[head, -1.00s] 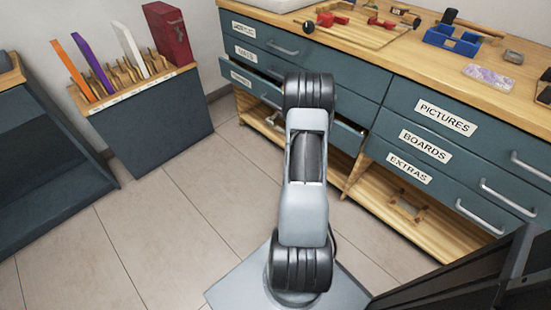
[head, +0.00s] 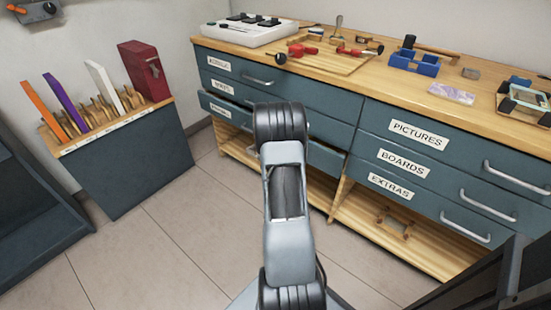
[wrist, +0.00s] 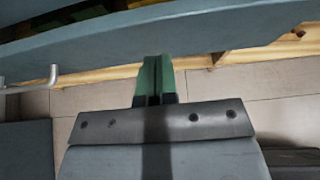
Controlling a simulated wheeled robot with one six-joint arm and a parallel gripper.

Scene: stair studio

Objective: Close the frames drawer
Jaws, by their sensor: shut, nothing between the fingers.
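The frames drawer (head: 233,115) appears to be the lowest drawer of the left column; its label is too small to read surely. It stands partly out, with a dark gap above its front. My arm hides its middle in the head view. My gripper is hidden behind the arm there. In the wrist view my gripper (wrist: 153,80) is shut and empty, its green fingers together. The fingertips lie at the lower edge of a blue-grey drawer front (wrist: 180,33), right of a metal handle (wrist: 45,78). I cannot tell whether they touch it.
The wooden worktop (head: 330,80) carries tools and a blue tray (head: 414,63). The right-column drawers, such as PICTURES (head: 470,160), look shut. Below is an open wooden shelf (head: 400,225). A grey bin with upright folders (head: 135,160) stands left. Tiled floor (head: 170,250) between is clear.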

